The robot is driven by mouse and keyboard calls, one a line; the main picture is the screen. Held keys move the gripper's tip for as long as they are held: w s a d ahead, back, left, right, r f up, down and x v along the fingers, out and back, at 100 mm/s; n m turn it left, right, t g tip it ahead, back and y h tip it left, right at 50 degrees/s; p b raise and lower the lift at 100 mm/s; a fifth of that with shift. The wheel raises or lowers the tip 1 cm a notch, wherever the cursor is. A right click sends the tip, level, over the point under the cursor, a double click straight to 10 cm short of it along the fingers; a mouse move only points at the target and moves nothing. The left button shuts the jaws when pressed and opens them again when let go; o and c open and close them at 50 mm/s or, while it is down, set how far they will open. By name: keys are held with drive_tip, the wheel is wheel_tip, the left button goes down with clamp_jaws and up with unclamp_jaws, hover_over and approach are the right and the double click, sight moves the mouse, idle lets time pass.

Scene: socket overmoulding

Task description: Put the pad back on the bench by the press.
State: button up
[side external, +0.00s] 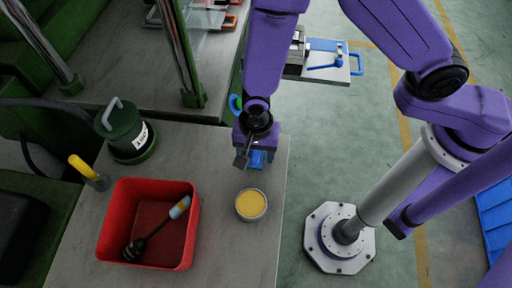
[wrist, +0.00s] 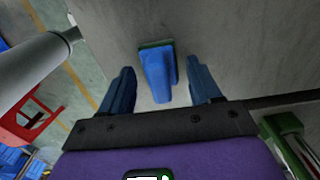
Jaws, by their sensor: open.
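The pad (wrist: 157,72) has a blue grip on a thin green base and stands on the grey bench (wrist: 112,30), seen in the wrist view. My gripper (wrist: 163,82) is open, one dark blue finger to each side of the pad's grip, with visible gaps between. Nothing is held. In the side view my gripper (side external: 257,157) is low over the bench near its right edge. Blue shows under it there, but I cannot tell pad from fingers. The green press frame (side external: 190,90) stands behind the bench, to the left of my gripper.
A red bin (side external: 108,222) holding a brush stands at the left on the bench. A round tin with yellow contents (side external: 251,204) is in front of my gripper. A green canister (side external: 126,130) and a yellow-handled tool (side external: 88,172) are further left.

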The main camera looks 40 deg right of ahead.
wheel_tip(320, 180, up, 12)
drive_tip(key=shift+r, duration=0.2)
idle(0.5)
drive_tip(key=s+d+r+n, duration=0.3)
drive_tip(key=s+d+n, duration=0.1)
drive_tip(key=d+n, duration=0.3)
drive_tip(key=s+d+r+n, duration=0.4)
drive_tip(key=d+n, duration=0.3)
drive_tip(key=d, duration=0.3)
drive_tip(key=s+d+r+n, duration=0.3)
drive_tip(key=s+d+n, duration=0.1)
drive_tip(key=d+n, duration=0.3)
drive_tip(key=shift+d+r+n, duration=0.3)
drive_tip(key=shift+d, duration=0.6)
